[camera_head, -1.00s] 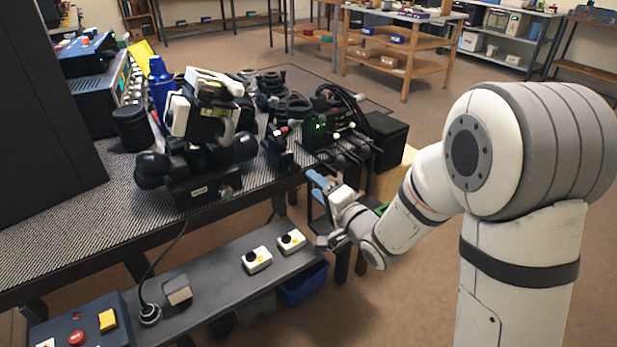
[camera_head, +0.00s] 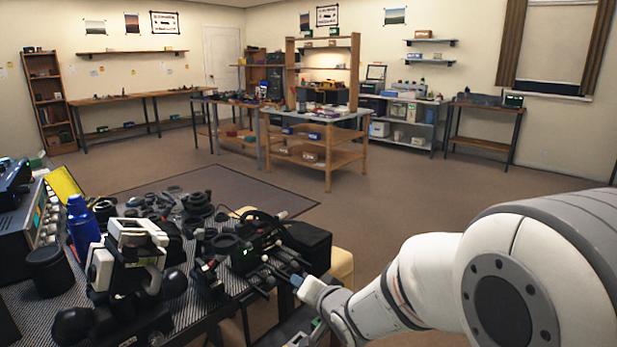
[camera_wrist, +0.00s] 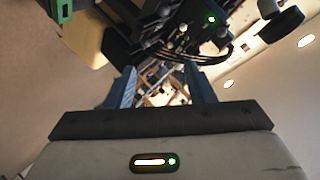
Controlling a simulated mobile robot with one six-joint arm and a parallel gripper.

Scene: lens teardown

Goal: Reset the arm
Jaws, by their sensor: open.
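My gripper (camera_wrist: 168,88) shows in the wrist view with its two blue fingers apart and nothing between them. In the head view one blue fingertip of it shows at the right edge of the bench, close to a black device with a green light (camera_head: 245,255). My white arm reaches in from the lower right.
The bench holds a white and black instrument (camera_head: 135,250), a blue bottle (camera_head: 83,228), a black cylinder (camera_head: 50,270) and several dark lens parts (camera_head: 165,205). A wooden shelf table (camera_head: 328,160) stands further back. Open floor lies between it and the bench.

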